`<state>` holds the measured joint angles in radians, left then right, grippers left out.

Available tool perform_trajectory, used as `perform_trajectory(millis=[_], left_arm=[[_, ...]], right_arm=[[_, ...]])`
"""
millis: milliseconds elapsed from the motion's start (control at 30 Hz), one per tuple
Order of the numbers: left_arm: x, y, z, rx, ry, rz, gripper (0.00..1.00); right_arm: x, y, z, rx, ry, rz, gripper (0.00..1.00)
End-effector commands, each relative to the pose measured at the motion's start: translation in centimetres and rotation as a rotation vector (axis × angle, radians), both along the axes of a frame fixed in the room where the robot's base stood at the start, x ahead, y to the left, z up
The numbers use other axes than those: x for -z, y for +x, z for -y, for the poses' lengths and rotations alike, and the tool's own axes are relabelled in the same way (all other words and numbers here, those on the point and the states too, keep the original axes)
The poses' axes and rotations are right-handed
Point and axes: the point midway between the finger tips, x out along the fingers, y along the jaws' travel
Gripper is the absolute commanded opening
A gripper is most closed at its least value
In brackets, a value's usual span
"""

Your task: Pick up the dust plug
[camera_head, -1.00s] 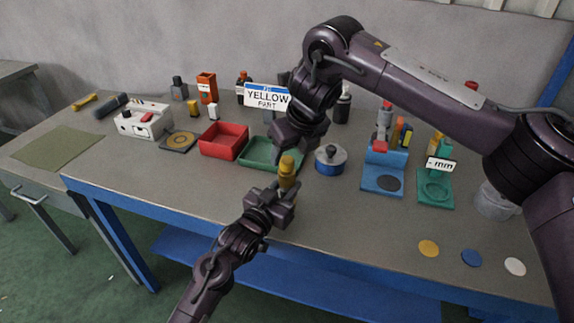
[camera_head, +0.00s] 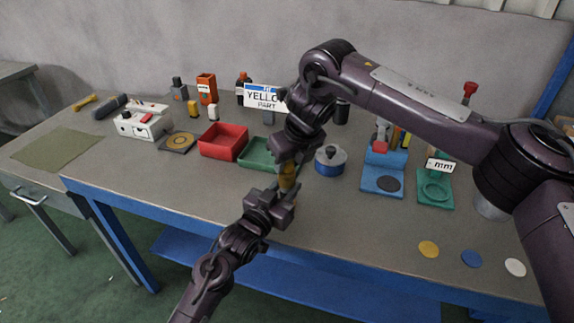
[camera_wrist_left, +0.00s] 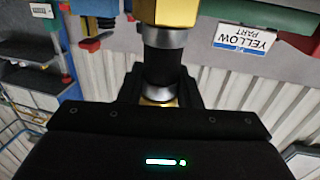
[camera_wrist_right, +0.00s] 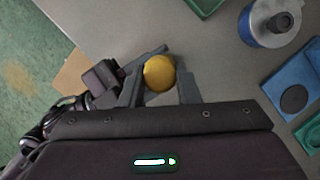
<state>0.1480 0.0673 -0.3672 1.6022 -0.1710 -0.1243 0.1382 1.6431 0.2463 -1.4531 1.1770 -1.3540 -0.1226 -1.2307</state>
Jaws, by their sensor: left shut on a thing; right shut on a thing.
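A yellow part (camera_head: 287,173) stands upright between my two grippers, above the table's front edge. In the left wrist view it has a gold upper body (camera_wrist_left: 167,11) above a black and silver lower section (camera_wrist_left: 163,60). My left gripper (camera_head: 281,195) is shut on the lower section from below. My right gripper (camera_head: 288,160) is shut on the top from above. The right wrist view shows the round yellow top (camera_wrist_right: 159,73) between my right fingers. I cannot tell whether a separate dust plug is on this part.
A green tray (camera_head: 257,163) and a red tray (camera_head: 243,147) lie behind the grippers. A blue-based round pot (camera_head: 330,168) stands close to the right. Blue (camera_head: 384,187) and green (camera_head: 436,202) fixtures stand further right. Yellow, blue and white discs lie at front right.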

Motion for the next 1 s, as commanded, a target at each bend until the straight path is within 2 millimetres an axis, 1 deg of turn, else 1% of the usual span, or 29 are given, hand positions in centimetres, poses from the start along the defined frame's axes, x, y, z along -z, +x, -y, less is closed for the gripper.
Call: perform_trajectory(millis=[133,233,500,633,800,1000], left_arm=[[0.1,0.0,0.0,0.000,0.001,-0.001,0.01],[0.1,0.0,0.0,0.000,0.001,-0.002,0.01],[0.1,0.0,0.0,0.000,0.001,-0.002,0.01],[0.1,0.0,0.0,0.000,0.001,-0.002,0.01],[0.1,0.0,0.0,0.000,0.001,-0.002,0.01],[0.1,0.0,0.0,0.000,0.001,-0.002,0.01]], right_arm=[[-0.4,0.0,0.0,0.000,0.001,0.002,0.08],[-1.5,0.1,-0.1,0.000,0.003,0.004,0.08],[-7.0,0.1,0.0,0.000,0.000,0.006,0.08],[-8.9,0.1,0.0,-0.001,-0.001,0.005,0.08],[-10.0,0.1,0.0,0.001,0.000,0.003,0.08],[-10.1,0.0,0.0,0.000,0.001,0.001,0.08]])
